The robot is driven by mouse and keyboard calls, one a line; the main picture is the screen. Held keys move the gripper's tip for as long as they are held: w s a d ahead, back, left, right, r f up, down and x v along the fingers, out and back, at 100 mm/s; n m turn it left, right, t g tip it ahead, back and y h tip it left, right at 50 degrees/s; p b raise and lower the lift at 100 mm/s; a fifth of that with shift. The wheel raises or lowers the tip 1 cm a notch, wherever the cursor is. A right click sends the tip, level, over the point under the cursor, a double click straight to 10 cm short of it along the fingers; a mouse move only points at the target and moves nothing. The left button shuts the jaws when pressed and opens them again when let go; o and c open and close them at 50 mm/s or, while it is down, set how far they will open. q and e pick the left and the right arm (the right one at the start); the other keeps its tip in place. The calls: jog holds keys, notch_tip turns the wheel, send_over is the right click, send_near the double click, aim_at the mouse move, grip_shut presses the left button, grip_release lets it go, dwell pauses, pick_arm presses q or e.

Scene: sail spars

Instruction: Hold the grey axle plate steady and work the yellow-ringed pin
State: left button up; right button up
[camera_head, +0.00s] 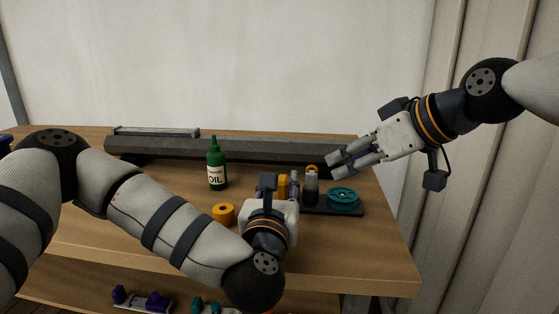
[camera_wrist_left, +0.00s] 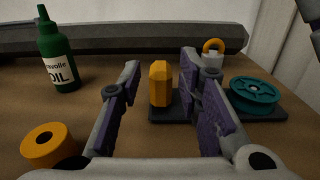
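The dark grey axle plate (camera_head: 352,209) lies flat on the table near its right end. In the left wrist view the plate (camera_wrist_left: 272,114) carries an orange faceted post (camera_wrist_left: 160,86) at its left end and a teal wheel (camera_wrist_left: 254,92) at its right. The yellow-ringed pin (camera_head: 312,170) stands upright behind, between post and wheel; its ring (camera_wrist_left: 213,46) tops a grey body. My left gripper (camera_head: 282,184) is open, its fingers either side of the post with visible gaps. My right gripper (camera_head: 331,166) is open and empty, just right of the ring, above the teal wheel (camera_head: 342,197).
A green oil bottle (camera_head: 216,166) stands left of the plate, with an orange ring-shaped piece (camera_head: 223,213) in front of it. A long dark grey beam (camera_head: 240,150) runs along the back. Purple parts (camera_head: 157,301) lie on the lower shelf. The table's left part is clear.

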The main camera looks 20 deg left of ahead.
aim_at(284, 177)
pick_arm(q)
jog(key=shift+w+f, duration=0.25)
jog(key=shift+f, duration=0.8)
jog(key=x, duration=0.7)
jog(key=shift+r, duration=0.1)
grip_shut()
jog(key=c, duration=0.7)
grip_release()
grip_shut()
jog(key=shift+o, duration=0.7)
grip_release()
grip_shut()
jog(key=shift+f, duration=0.25)
pick_arm(e)
jog(key=shift+f, duration=0.15)
